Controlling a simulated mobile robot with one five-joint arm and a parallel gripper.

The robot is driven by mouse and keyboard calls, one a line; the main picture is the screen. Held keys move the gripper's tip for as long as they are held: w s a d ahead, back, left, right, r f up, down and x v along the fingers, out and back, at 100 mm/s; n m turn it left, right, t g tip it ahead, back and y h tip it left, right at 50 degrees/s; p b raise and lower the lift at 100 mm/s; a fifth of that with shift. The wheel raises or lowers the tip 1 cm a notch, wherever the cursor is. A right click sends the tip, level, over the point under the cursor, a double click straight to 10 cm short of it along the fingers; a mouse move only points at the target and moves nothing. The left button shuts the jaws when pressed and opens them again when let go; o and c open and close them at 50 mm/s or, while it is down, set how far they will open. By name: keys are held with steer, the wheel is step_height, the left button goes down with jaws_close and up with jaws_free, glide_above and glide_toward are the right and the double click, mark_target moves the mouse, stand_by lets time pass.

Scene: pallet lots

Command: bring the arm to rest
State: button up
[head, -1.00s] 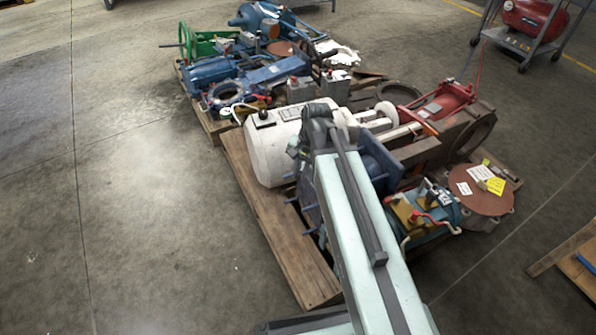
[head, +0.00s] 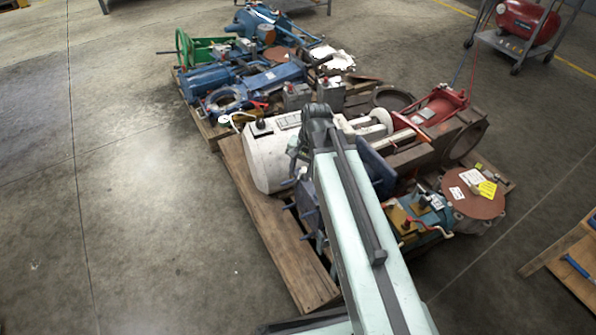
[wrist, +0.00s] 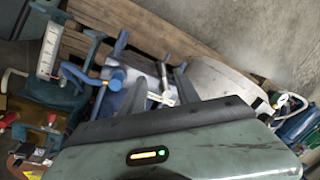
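My arm (head: 365,240) reaches forward from the bottom of the head view, over the near pallet of machine parts. Its far end hangs in front of a white cylindrical tank (head: 262,165) and hides part of the blue flanged part (head: 378,172). My gripper is hidden in the head view. In the wrist view, the two dark fingers of my gripper (wrist: 160,82) stand apart. A small silver fitting shows between them, seemingly on the blue part (wrist: 115,85) below. I see nothing clearly held.
The near wooden pallet (head: 265,225) is crowded with parts, including a brown round flange (head: 472,193). A second loaded pallet (head: 205,125) lies behind. A red compressor (head: 525,18) stands on a cart at the back right. Another pallet (head: 560,262) is at right. The left floor is clear.

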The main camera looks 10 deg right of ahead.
steer(key=r+p, duration=0.1)
steer(key=r, duration=0.2)
steer(key=shift+s+d+r+p, duration=0.15)
steer(key=shift+s+d+p, duration=0.05)
steer(key=shift+p, duration=0.15)
steer(key=s+d+n+g+h, duration=0.1)
steer(key=s+n+h, duration=0.1)
steer(key=s+n, duration=0.45)
step_height(320, 180, up, 33)
steer(key=p, duration=3.3)
steer(key=shift+w+r+p, duration=0.2)
steer(key=shift+w+p, duration=0.15)
steer(key=shift+p, duration=0.05)
steer(key=shift+a, duration=0.15)
